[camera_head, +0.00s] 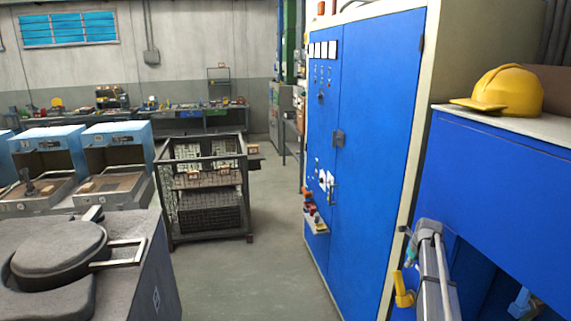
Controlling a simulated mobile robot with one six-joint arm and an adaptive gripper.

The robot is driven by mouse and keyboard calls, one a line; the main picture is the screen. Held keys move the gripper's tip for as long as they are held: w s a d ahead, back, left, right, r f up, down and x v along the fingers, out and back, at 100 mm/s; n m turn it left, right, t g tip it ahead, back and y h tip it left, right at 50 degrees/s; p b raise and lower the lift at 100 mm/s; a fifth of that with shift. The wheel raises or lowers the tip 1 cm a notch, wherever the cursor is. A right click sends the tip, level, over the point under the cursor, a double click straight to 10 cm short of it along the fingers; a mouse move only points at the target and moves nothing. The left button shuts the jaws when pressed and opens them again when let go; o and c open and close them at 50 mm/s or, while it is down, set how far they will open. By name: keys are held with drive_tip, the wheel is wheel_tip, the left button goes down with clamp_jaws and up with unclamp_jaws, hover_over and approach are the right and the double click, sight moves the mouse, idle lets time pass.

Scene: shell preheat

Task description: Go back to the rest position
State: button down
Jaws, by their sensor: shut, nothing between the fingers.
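My gripper does not show in the head view, and I see no part that I can surely call my arm. The rest position itself is not marked by anything in view. A tall blue cabinet (375,130) with switches and a door handle stands right of the middle. A wire-mesh cage cart (205,190) stands on the floor left of the middle.
A dark machine with a round top (60,250) fills the lower left. Blue-hooded machines (115,150) stand behind it. A yellow hard hat (505,90) lies on blue equipment (500,190) at right. Grey floor (260,270) is clear between cart and cabinet.

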drive_tip(key=s+a+f+n+g+b, duration=0.1)
drive_tip(key=s+a+f+n+b, duration=0.2)
drive_tip(key=s+a+n, duration=1.1)
drive_tip(key=s+a+f+n+g+b, duration=0.2)
drive_tip(key=s+a+f+n+b, duration=0.2)
drive_tip(key=s+a+n, duration=1)
drive_tip(key=shift+s+a+f+n+h, duration=0.4)
drive_tip(key=shift+a+n, duration=0.6)
drive_tip(key=shift+n, duration=0.9)
drive_tip(key=shift+w, duration=0.1)
